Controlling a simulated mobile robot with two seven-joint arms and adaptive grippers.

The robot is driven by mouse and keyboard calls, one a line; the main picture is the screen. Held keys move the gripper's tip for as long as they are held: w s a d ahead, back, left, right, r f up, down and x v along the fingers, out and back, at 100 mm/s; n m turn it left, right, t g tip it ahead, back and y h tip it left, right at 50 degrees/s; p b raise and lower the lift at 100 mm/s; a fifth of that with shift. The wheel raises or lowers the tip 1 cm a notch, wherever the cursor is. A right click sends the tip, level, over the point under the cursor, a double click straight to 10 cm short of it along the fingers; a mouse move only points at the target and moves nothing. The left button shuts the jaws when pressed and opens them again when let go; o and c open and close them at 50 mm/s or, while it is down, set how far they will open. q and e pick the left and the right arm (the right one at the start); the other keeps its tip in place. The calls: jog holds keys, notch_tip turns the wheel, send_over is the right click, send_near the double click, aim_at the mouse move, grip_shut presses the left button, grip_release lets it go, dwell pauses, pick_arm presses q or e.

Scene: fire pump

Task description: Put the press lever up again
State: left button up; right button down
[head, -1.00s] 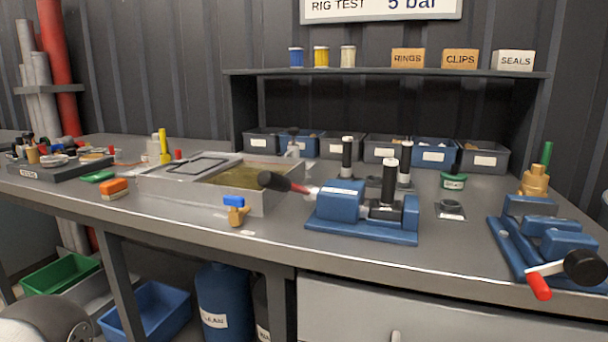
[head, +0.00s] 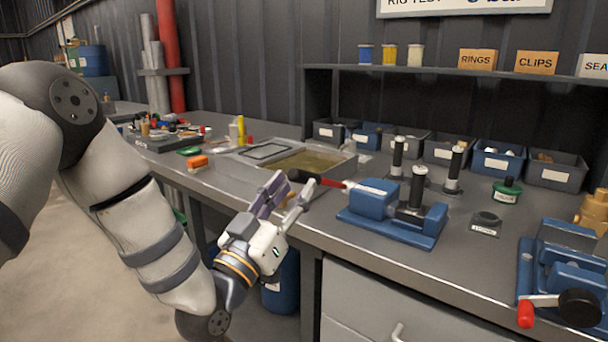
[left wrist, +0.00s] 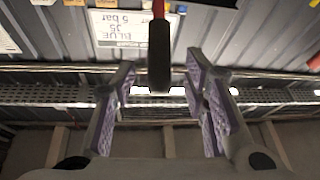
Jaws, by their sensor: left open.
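The press lever points out to the left from the blue press (head: 372,199), lying low and close to level. My left gripper (head: 289,187) is open and empty, by the bench's front edge beside the black grip. In the left wrist view the black grip (left wrist: 159,65) lies in line with the gap between the open fingers (left wrist: 160,85); I see no contact. My right gripper is not in view.
A shallow tray (head: 345,162) lies behind the lever. A blue vise-like fixture (head: 560,265) with a red-handled crank is at the right.

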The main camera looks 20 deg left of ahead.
aim_at(304, 175)
pick_arm(q)
jog(key=x, duration=0.4)
grip_shut()
jog(key=shift+w, duration=0.15)
